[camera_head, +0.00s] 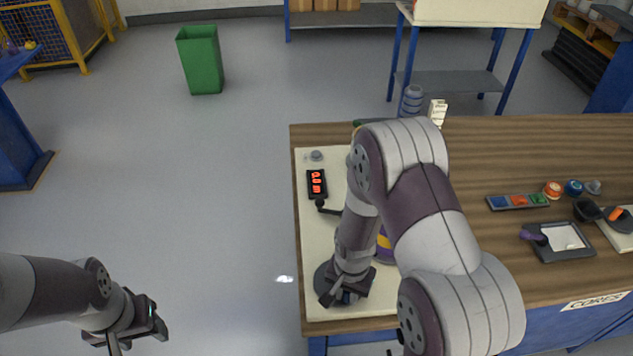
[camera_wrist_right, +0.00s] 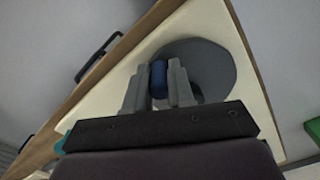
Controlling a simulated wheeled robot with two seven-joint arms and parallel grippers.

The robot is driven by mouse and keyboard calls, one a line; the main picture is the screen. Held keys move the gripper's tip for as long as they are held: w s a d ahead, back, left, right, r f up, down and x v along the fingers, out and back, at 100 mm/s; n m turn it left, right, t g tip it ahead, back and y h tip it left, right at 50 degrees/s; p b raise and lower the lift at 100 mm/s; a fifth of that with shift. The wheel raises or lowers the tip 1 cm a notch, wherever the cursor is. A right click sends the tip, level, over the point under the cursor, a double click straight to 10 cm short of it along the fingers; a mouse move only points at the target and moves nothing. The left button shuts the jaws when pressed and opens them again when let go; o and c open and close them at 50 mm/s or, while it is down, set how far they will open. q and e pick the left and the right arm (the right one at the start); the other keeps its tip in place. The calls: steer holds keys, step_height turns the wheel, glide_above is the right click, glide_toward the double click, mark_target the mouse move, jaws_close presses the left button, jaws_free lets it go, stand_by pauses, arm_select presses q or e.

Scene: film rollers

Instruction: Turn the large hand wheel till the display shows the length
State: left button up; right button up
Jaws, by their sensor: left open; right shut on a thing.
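The large hand wheel is a dark grey disc (camera_head: 323,277) near the front left of a cream board (camera_head: 312,238); in the right wrist view it (camera_wrist_right: 210,65) lies behind the fingers. My right gripper (camera_head: 345,294) is over the wheel. In the right wrist view its fingers are shut on the wheel's blue handle (camera_wrist_right: 159,78). The display (camera_head: 317,183) is a black box with red digits, further back on the board; I cannot read them surely. My left gripper (camera_head: 140,325) is open and empty, over the floor left of the table.
My right arm hides much of the board, including most of a purple and yellow part (camera_head: 384,243). A small black crank (camera_head: 325,208) stands by the display. A divided tray (camera_head: 517,201) and a black tray (camera_head: 558,241) lie on the wooden table (camera_head: 480,160) at right.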

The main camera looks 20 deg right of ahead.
steer(key=shift+w+d, duration=0.2)
steer(key=shift+d, duration=0.95)
steer(key=shift+w, duration=0.1)
